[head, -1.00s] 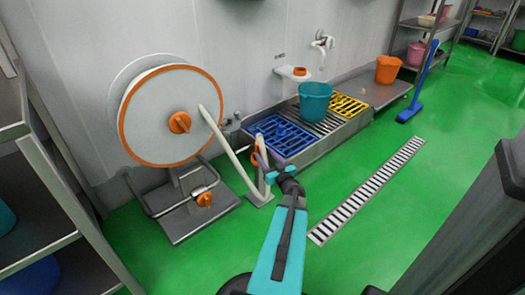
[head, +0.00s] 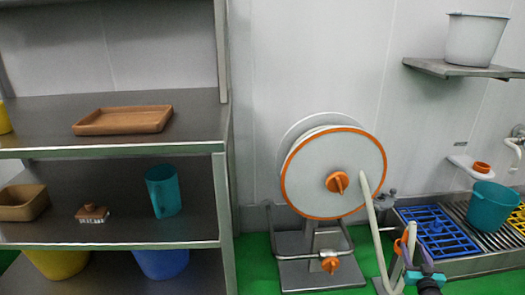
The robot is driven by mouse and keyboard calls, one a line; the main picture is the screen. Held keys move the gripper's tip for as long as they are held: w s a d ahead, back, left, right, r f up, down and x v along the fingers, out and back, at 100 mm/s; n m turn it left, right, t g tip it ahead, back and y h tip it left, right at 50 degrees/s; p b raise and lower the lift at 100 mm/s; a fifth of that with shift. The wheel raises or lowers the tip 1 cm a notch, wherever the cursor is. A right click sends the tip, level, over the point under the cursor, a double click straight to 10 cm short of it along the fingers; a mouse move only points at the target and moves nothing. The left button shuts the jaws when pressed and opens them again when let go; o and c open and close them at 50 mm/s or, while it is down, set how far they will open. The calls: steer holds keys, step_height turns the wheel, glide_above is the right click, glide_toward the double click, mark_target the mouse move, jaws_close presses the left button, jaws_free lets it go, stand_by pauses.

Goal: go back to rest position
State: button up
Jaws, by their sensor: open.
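My gripper (head: 427,270) shows small at the bottom right of the head view, at the end of my teal and dark arm, which is mostly cut off by the lower edge. It is open. It is close to the pale hose (head: 371,215) and an orange fitting (head: 398,246); I cannot tell whether it touches them. The fingertips are hard to make out. The hose runs down from a white reel with an orange rim (head: 310,170).
A steel shelf rack (head: 225,200) at left holds a brown tray (head: 125,120), a brush (head: 91,213) and a teal jug (head: 163,191). At right, a teal bucket (head: 490,207) stands on the trough beside a blue grate (head: 437,232). A white bucket (head: 474,40) sits on a wall shelf (head: 462,68).

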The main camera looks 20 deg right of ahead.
steer(key=w+a+f+m+g+y+p, duration=0.15)
steer(key=w+a+g+p, duration=0.35)
steer(key=w+a+p, duration=0.65)
steer(key=a+f+n+g+y+p, duration=0.35)
steer(key=a+p, duration=0.55)
steer(key=a, duration=1.1)
steer(key=s+a+n+g+y+p, duration=0.1)
steer(key=s+a+g+p, duration=0.25)
steer(key=a, duration=0.55)
steer(key=s+a+g+y+p, duration=0.25)
steer(key=s+a+p, duration=0.2)
steer(key=a, duration=0.35)
steer(key=s+a+r+n+g+p, duration=0.2)
steer(key=s+a+r+g+p, duration=0.1)
steer(key=s+a, duration=0.4)
steer(key=s+a+r+n+g+y+p, duration=0.1)
steer(key=s+a+r+g+p, duration=0.2)
steer(key=s+a+r, duration=0.2)
steer(key=s+a, duration=0.2)
steer(key=a, duration=0.2)
steer(key=shift+s+r+n, duration=0.35)
steer(key=shift+r+n, duration=0.05)
steer(key=shift+y, duration=0.25)
